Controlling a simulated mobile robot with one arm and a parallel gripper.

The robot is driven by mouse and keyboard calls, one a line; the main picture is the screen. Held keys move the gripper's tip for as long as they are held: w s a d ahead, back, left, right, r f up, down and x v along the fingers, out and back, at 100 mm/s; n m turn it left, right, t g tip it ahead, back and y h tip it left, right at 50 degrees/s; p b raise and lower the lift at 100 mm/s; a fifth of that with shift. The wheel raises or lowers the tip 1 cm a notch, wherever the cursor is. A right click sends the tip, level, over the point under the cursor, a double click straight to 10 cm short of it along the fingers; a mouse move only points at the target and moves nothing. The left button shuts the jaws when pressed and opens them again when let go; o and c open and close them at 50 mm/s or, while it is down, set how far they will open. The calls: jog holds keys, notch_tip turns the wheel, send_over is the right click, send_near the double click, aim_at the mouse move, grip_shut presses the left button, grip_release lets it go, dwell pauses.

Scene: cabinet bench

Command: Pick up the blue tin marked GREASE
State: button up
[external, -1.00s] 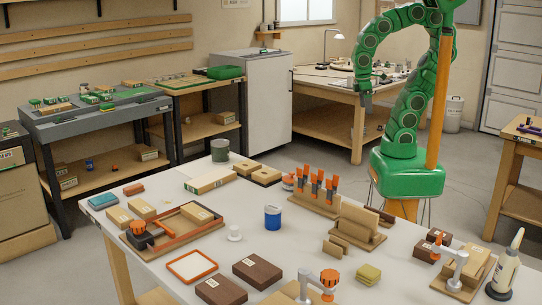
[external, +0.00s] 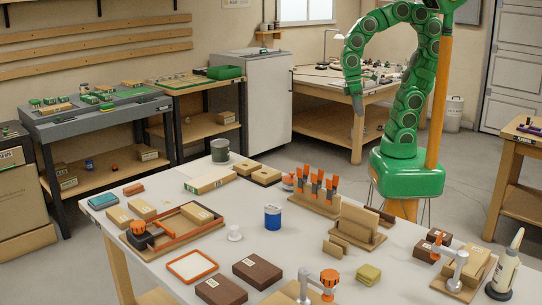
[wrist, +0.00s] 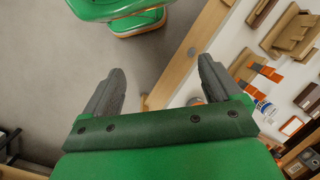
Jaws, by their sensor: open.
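The blue tin (external: 272,217) with a white top stands upright near the middle of the white bench in the external view. Its lettering is too small to read there. A blue and white shape that looks like the tin (wrist: 264,108) shows at the right of the wrist view. My gripper (external: 358,108) hangs high in the air beyond the far edge of the bench, well apart from the tin. In the wrist view my gripper (wrist: 160,85) has its two grey fingers spread wide with nothing between them but floor and the bench edge.
Orange-handled clamps on a wooden rack (external: 312,200) stand just behind and right of the tin. Dark brown boxes (external: 257,271) lie in front. A grey-green can (external: 220,150) stands at the back edge. Bare bench surrounds the tin.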

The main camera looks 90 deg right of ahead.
jog(key=w+a+f+m+g+y, duration=0.1)
jog(key=w+a+f+m+y, duration=0.25)
jog(key=w+a, duration=0.8)
jog(key=w+a+f+m+g+y, duration=0.1)
jog(key=w+a+f+m+y, duration=0.3)
jog(key=w+a, duration=0.8)
jog(key=m+t+y, duration=0.2)
jog(key=m+y, duration=0.2)
jog(key=m, duration=0.4)
send_near(273, 212)
jog(key=shift+s+d+f, duration=0.15)
jog(key=shift+f, duration=0.35)
jog(key=shift+s+d+f, duration=0.15)
jog(key=shift+f, duration=0.3)
jog(key=shift+x, duration=1.45)
jog(key=shift+f+x, duration=0.15)
jog(key=shift+x, duration=1.1)
jog(key=shift+f+x, duration=0.2)
jog(key=shift+x, duration=1.05)
jog(key=shift+w+d, duration=0.1)
jog(key=shift+d, duration=0.05)
jog(key=c, duration=1.2)
jog(key=shift+r, duration=0.15)
